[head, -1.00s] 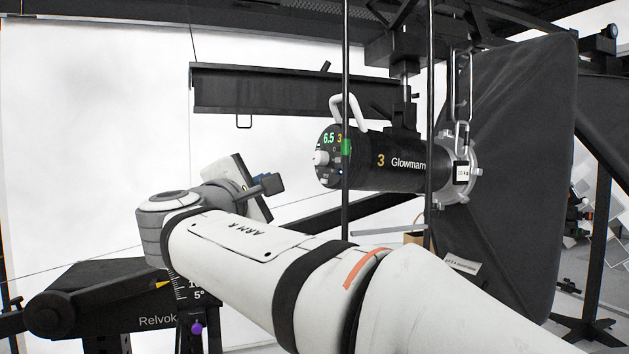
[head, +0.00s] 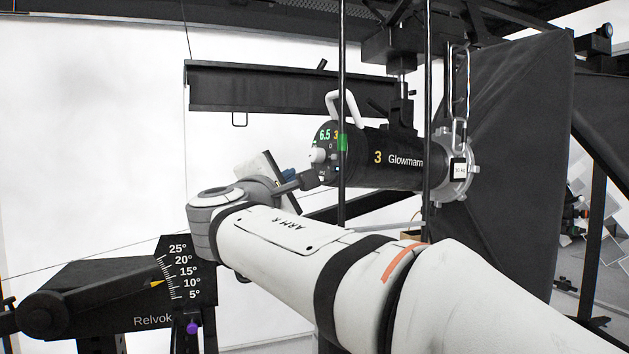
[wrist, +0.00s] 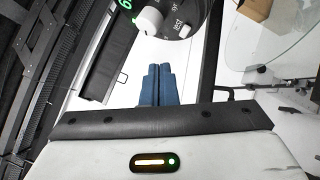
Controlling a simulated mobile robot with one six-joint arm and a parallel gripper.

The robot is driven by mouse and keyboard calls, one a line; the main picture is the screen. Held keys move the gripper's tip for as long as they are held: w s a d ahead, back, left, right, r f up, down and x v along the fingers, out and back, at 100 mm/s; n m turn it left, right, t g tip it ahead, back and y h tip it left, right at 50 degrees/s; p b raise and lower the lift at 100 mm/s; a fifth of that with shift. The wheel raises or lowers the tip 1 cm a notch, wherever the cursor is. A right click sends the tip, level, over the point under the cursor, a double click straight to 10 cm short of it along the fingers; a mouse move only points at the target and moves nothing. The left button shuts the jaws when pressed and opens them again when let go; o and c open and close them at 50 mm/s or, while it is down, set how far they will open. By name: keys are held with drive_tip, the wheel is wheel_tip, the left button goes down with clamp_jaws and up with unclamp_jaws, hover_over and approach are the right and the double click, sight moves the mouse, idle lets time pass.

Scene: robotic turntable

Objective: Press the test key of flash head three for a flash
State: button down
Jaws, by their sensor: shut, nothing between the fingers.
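Flash head three (head: 390,160) is a black cylinder marked with a yellow 3, hanging in front of the softbox. Its round rear panel (head: 324,150) faces left, with green 6.5 digits and a pale knob. In the wrist view the panel (wrist: 195,30) fills the top centre, with the white knob (wrist: 149,19) and lettering that seems to read TEST. My gripper (head: 291,174) is shut and empty, left of the panel and slightly low. Its blue fingertips (wrist: 158,67) appear just below the panel's edge; contact cannot be told.
Two dark vertical rods (head: 342,220) stand in front of the flash head. The black softbox (head: 510,170) is at right. A dark beam (head: 260,90) hangs above my gripper. The Relvok stand with an angle scale (head: 180,270) is at lower left.

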drive_tip(key=shift+w+d+f+b, duration=0.1)
drive_tip(key=shift+w+d+b, duration=0.2)
drive_tip(key=shift+d, duration=0.35)
drive_tip(key=shift+w+d+f+b, duration=0.15)
drive_tip(key=shift+w+d, duration=0.1)
drive_tip(key=shift+d, duration=0.35)
idle(1.2)
drive_tip(key=shift+w+d+b, duration=0.25)
drive_tip(key=shift+d+b, duration=0.05)
drive_tip(key=shift+d, duration=0.1)
drive_tip(key=shift+w+d, duration=0.15)
drive_tip(key=shift+d, duration=0.15)
idle(0.5)
drive_tip(key=shift+a, duration=0.15)
drive_tip(key=shift+s+a+r+b, duration=0.1)
drive_tip(key=shift+s+a+b, duration=0.25)
drive_tip(key=shift+a, duration=0.15)
drive_tip(key=shift+a, duration=0.1)
drive_tip(key=a, duration=0.1)
drive_tip(key=s+a, duration=0.1)
drive_tip(key=a, duration=0.1)
drive_tip(key=s+a, duration=0.1)
drive_tip(key=shift+s+a+r, duration=0.1)
drive_tip(key=shift+a+r, duration=0.05)
drive_tip(key=shift+r, duration=0.1)
idle(0.4)
